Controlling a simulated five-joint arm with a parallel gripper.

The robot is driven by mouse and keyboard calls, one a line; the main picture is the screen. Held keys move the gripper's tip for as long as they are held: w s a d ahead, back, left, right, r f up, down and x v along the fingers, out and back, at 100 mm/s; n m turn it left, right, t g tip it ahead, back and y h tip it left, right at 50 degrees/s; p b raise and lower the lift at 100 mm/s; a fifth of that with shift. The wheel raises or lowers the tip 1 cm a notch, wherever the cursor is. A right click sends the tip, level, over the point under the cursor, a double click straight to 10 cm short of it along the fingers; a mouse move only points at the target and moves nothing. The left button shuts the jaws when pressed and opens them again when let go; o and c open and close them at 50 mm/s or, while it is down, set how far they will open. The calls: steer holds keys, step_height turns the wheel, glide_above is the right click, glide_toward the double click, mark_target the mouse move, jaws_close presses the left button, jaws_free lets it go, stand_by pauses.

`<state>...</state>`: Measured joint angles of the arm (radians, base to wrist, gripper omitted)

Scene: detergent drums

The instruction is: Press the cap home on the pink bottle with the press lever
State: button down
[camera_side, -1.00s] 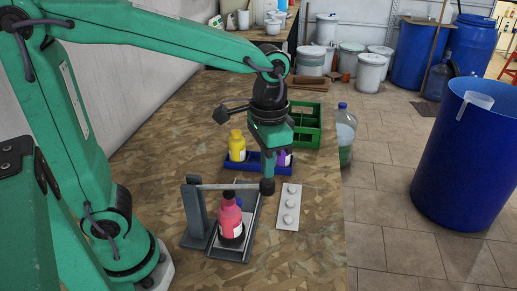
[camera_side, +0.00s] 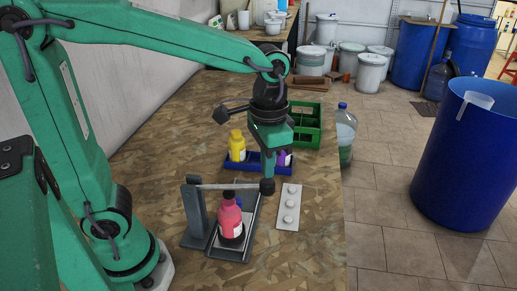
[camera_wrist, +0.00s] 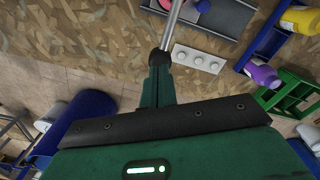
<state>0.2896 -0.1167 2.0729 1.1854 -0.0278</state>
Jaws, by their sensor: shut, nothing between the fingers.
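The pink bottle (camera_side: 230,222) stands upright on the grey base of the press lever (camera_side: 195,212). Its dark cap (camera_side: 229,195) sits on top, close to the lever's bar (camera_side: 215,186); whether it is fully seated I cannot tell. The bar runs from the left post over to a dark knob (camera_side: 267,187). My gripper (camera_side: 268,176) is shut and empty, pointing down at the knob. In the wrist view, my fingers (camera_wrist: 158,70) are together just at the knob (camera_wrist: 160,57), and the bar (camera_wrist: 172,25) runs up out of frame. A sliver of pink (camera_wrist: 165,4) shows beside it.
A pale plate with several white caps (camera_side: 289,207) lies right of the press. A blue tray (camera_side: 262,168) with a yellow bottle (camera_side: 237,146) and a purple bottle (camera_side: 284,158) stands behind, before a green crate (camera_side: 307,125). A clear bottle (camera_side: 345,135) stands near the table's right edge.

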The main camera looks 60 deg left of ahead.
mark_target(272, 182)
steer(key=shift+f, duration=0.25)
steer(key=shift+f, duration=0.4)
steer(key=shift+f, duration=0.2)
steer(key=shift+w+d+f, duration=0.2)
steer(key=shift+f, duration=0.55)
steer(key=shift+w+d+f, duration=0.15)
steer(key=shift+w+f, duration=0.05)
steer(key=shift+f, duration=0.55)
stand_by(0.5)
steer(key=shift+r, duration=0.15)
steer(key=shift+s+a+r, duration=0.2)
steer(key=shift+r, duration=0.6)
steer(key=shift+s+a+r, duration=0.15)
steer(key=shift+s+r, duration=0.05)
steer(key=shift+r, duration=0.65)
steer(key=shift+r, duration=0.6)
steer(key=shift+r, duration=0.1)
